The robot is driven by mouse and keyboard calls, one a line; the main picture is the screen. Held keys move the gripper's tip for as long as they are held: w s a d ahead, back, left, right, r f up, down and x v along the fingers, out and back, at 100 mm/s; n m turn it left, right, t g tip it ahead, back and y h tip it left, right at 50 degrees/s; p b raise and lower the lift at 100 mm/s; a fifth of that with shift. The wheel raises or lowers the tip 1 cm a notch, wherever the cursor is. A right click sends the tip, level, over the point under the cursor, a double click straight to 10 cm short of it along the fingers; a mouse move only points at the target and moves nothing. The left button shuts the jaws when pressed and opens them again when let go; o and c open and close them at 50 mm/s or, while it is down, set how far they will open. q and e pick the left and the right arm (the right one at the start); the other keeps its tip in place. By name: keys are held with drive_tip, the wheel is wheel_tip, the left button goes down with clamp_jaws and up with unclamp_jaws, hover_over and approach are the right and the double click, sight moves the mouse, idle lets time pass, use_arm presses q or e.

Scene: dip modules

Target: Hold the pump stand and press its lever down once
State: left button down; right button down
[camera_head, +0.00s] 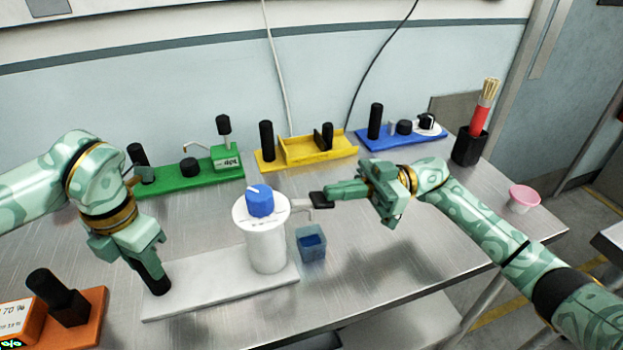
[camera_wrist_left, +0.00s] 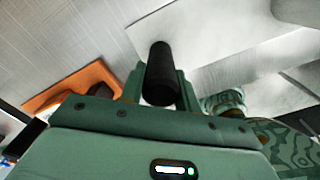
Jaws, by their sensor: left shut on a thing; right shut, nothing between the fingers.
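The pump stand has a white base plate (camera_head: 225,293), a white cylinder (camera_head: 265,240) with a blue knob (camera_head: 261,200) on top, and a lever with a black end (camera_head: 318,200) sticking out to the right. A black post (camera_head: 156,283) stands at the plate's left end. My left gripper (camera_head: 143,262) is shut on this black post, which also shows between the fingers in the left wrist view (camera_wrist_left: 160,72). My right gripper (camera_head: 336,191) is shut, its tips at the lever's black end; whether they touch it is unclear.
A small blue cup (camera_head: 311,243) stands below the lever's end. Green (camera_head: 190,178), yellow (camera_head: 305,150) and blue (camera_head: 400,135) modules line the back. An orange module (camera_head: 90,315) is at front left. A black holder (camera_head: 468,147) and pink bowl (camera_head: 523,198) are at right.

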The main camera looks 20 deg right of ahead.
drive_tip(key=shift+f+y, duration=0.3)
drive_tip(key=shift+f, duration=0.05)
use_arm(q)
drive_tip(key=shift+f, duration=0.1)
use_arm(e)
drive_tip(key=d+r, duration=0.3)
drive_tip(key=d, duration=0.8)
drive_tip(key=shift+d+r, duration=0.15)
drive_tip(key=shift+r, duration=0.05)
use_arm(q)
drive_tip(key=c, duration=0.9)
unclamp_jaws()
drive_tip(key=shift+c, duration=0.2)
